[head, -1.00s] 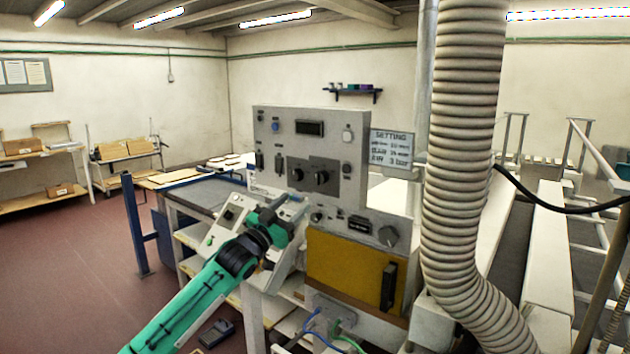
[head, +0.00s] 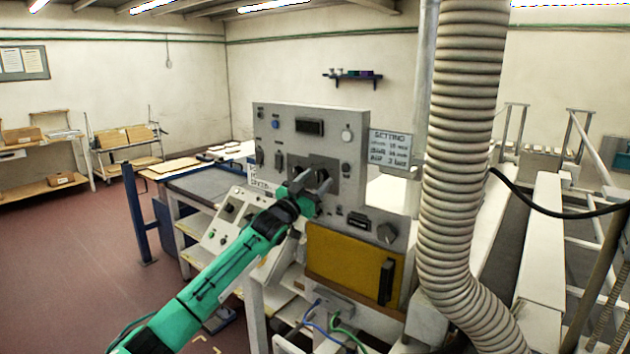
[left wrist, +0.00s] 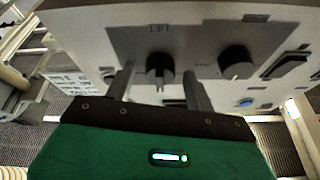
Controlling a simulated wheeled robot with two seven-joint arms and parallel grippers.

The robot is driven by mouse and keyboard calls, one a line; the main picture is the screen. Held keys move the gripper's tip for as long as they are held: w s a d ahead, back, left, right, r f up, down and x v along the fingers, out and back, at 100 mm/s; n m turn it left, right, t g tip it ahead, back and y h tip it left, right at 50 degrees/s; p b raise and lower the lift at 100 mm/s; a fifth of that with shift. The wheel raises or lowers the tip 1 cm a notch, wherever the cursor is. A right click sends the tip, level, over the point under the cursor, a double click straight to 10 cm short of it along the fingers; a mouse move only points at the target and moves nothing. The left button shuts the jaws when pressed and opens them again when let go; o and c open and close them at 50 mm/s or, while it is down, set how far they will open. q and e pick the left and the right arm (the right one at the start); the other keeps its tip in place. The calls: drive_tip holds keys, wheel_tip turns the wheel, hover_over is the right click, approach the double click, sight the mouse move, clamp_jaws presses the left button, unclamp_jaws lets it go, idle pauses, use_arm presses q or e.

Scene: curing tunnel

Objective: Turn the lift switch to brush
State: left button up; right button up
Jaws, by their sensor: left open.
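The lift switch is a dark round knob (head: 322,175) on the darker plate of the grey control panel (head: 338,140). In the left wrist view, which shows the panel upside down, the knob (left wrist: 159,67) sits between my finger tips under a small label that looks like "LIFT". My left gripper (head: 314,184) is open, its fingers (left wrist: 158,88) on either side of the knob; I cannot tell whether they touch it. A second dark knob (left wrist: 236,62) stands beside it, outside the fingers. The knob's setting is not readable. My right gripper is out of view.
A setting sign (head: 390,148) hangs at the panel's right edge. A large ribbed hose (head: 465,130) stands right of the panel. A sloped switch box (head: 226,222) and a yellow door (head: 345,265) lie below. Open floor (head: 70,250) is at left.

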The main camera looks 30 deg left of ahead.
use_arm(q)
drive_tip(key=shift+c, duration=0.2)
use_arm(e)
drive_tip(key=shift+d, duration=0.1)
use_arm(q)
drive_tip(key=c, duration=0.9)
drive_tip(key=shift+c, duration=0.2)
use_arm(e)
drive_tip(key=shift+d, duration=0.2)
